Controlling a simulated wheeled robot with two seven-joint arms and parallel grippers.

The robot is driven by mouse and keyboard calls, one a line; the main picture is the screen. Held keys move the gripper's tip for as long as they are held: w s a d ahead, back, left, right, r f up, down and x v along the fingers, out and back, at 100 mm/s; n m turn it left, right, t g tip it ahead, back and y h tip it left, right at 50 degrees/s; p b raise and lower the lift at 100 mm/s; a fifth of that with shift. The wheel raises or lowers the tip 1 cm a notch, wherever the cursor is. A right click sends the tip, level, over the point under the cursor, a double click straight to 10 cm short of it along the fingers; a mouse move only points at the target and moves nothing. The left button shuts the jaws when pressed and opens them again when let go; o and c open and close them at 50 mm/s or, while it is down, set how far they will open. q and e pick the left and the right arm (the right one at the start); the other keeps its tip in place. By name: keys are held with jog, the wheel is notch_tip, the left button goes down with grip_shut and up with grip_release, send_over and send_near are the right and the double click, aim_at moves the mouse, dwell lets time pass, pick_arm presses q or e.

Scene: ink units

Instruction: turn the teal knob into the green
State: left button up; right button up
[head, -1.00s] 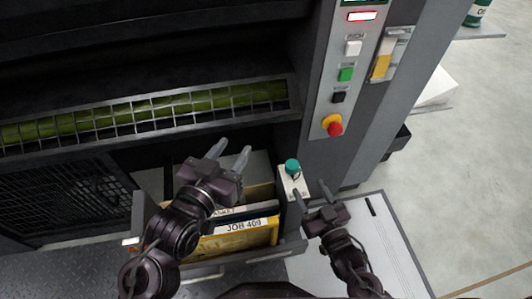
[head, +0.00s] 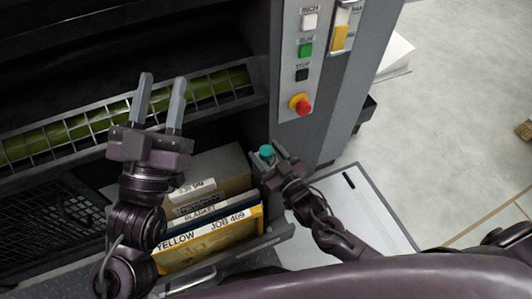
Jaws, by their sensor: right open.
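The teal knob (head: 267,152) stands on a small box beside the open drawer, below the machine's button column. My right gripper (head: 267,160) is open with its fingers at the knob, one seen on each side of it. I cannot tell whether they touch it. The knob's pointer and any green marking are hidden by the gripper. My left gripper (head: 160,97) is open and empty, raised in front of the green roller guard.
The drawer holds a yellow JOB 409 folder (head: 207,241) and several boxes. The panel has white, green (head: 306,50) and black buttons and a red emergency stop (head: 301,105). A pale board (head: 365,208) lies at the right; the floor beyond is largely clear.

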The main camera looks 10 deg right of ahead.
pick_arm(q)
jog(key=shift+s+a+r, duration=0.1)
jog(key=shift+s+r, duration=0.05)
jog(key=shift+r, duration=0.3)
pick_arm(e)
jog(key=shift+w+a, duration=0.1)
jog(key=shift+w, duration=0.15)
